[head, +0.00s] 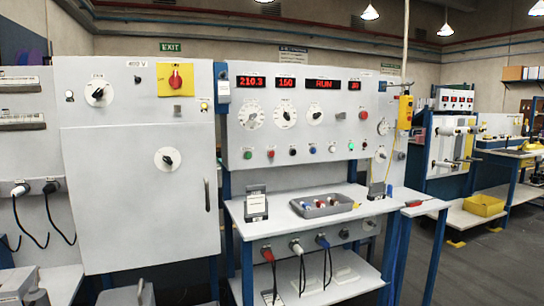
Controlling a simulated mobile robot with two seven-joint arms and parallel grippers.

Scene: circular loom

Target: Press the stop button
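The control panel (300,98) has a row of small round buttons along its lower part. One is a green button (248,155), and a red button (271,154) sits just right of it. A larger red button (363,115) is at the panel's upper right. Labels are too small to read, so I cannot tell which is the stop button. A lit display (323,84) reads RUN. Neither of my grippers is clearly in view, and nothing touches the panel.
A shelf (275,220) holding a grey tray (322,206) juts out below the panel. A yellow pendant (405,112) hangs at the panel's right edge. Open floor (490,265) lies right.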

